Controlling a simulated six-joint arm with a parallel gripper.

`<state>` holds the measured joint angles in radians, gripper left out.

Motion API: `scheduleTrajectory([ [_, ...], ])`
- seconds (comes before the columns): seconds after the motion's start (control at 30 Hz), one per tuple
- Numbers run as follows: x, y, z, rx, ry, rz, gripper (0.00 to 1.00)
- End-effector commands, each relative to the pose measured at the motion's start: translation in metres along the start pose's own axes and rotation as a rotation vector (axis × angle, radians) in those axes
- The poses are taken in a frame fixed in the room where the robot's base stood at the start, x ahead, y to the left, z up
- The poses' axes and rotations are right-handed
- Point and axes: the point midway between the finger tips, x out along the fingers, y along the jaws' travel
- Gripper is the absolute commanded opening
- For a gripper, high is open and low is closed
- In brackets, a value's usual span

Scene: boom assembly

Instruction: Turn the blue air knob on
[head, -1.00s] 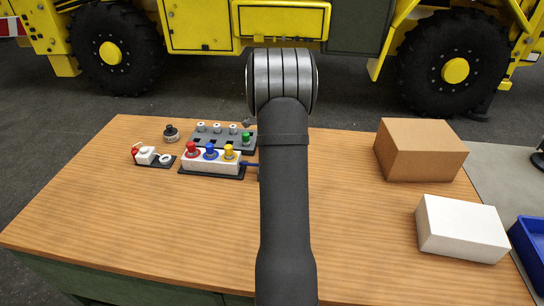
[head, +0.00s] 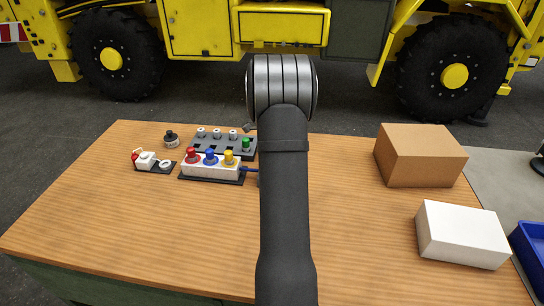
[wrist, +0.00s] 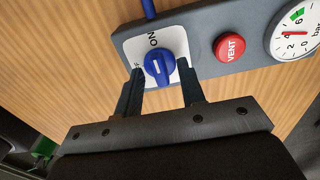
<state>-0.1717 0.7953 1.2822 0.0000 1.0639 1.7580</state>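The blue knob (wrist: 158,66) sits on a white square plate (wrist: 178,40) marked ON, in the wrist view. A second label is mostly hidden by the left finger, with only a letter showing. The white mark on the knob points roughly towards the ON label. My gripper (wrist: 160,71) is open, with one finger on each side of the knob. Small gaps seem to show between fingers and knob; whether either touches it I cannot tell. In the head view my arm hides the knob and my gripper.
The grey panel also bears a red VENT button (wrist: 229,47) and a pressure gauge (wrist: 297,34). A blue hose (wrist: 149,8) meets the panel. On the table (head: 130,225) stand a connector block (head: 212,169), a brown box (head: 420,155) and a white box (head: 462,234).

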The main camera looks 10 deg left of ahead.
Motion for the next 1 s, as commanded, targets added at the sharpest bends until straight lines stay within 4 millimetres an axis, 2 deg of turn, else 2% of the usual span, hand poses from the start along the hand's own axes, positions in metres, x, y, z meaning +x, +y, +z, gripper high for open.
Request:
scheduleTrajectory([
  [0.17,-0.018,-0.001,0.000,0.000,-0.001,-0.003,0.36],
  [0.7,-0.142,-0.001,0.000,0.000,-0.001,-0.005,0.36],
  [0.83,-0.161,-0.001,0.000,0.000,-0.001,-0.003,0.36],
  [1.0,-0.172,0.000,0.000,0.000,0.000,-0.001,0.36],
])
